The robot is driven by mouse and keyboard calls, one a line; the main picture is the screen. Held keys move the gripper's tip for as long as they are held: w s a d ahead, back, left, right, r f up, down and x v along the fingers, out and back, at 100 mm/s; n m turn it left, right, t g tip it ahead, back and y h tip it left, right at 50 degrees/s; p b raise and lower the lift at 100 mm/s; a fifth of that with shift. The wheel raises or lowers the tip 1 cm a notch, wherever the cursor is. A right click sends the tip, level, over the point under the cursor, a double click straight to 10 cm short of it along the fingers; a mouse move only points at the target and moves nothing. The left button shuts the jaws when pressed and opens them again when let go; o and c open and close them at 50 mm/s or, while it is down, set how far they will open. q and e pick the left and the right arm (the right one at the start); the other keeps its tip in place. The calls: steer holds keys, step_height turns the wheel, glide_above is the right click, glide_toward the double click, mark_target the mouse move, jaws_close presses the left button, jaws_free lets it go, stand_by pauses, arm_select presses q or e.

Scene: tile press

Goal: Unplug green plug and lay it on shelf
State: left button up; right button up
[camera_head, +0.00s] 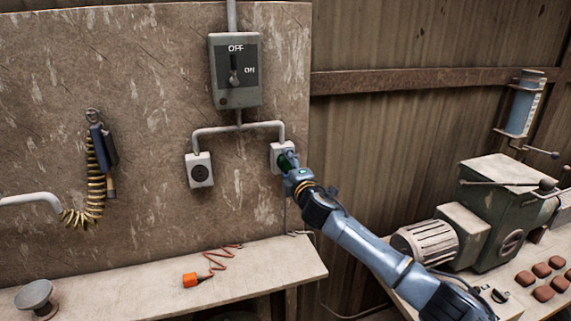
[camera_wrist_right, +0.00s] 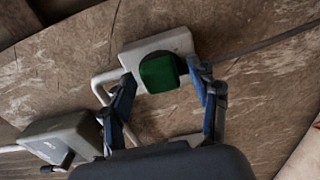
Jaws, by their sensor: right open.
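The green plug (camera_head: 283,163) sits in the right-hand wall socket (camera_head: 276,151), partly hidden by my right gripper in the head view. In the right wrist view the green plug (camera_wrist_right: 160,73) is on the pale socket box (camera_wrist_right: 186,42), between the fingers. My right gripper (camera_head: 289,166) is open. In the wrist view its two blue fingers (camera_wrist_right: 164,88) stand one on each side of the plug. I cannot tell whether they touch it. The shelf (camera_head: 250,268) is the pale ledge below the sockets. My left gripper is not in view.
An orange plug (camera_head: 190,280) with a coiled red cord lies on the shelf. A switch box (camera_head: 236,95) is above the sockets, with an empty left socket (camera_head: 199,170). A coiled cable (camera_head: 97,185) hangs left. A green machine (camera_head: 505,210) stands right. The shelf's right part is clear.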

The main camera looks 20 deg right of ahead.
jaws_close()
steer(key=shift+s+f, duration=0.1)
steer(key=shift+s, duration=0.1)
steer(key=shift+s+p, duration=0.45)
steer(key=shift+s, duration=0.35)
steer(key=shift+s+d+p, duration=0.15)
steer(key=shift+s+p, duration=0.6)
steer(key=shift+s, duration=1.3)
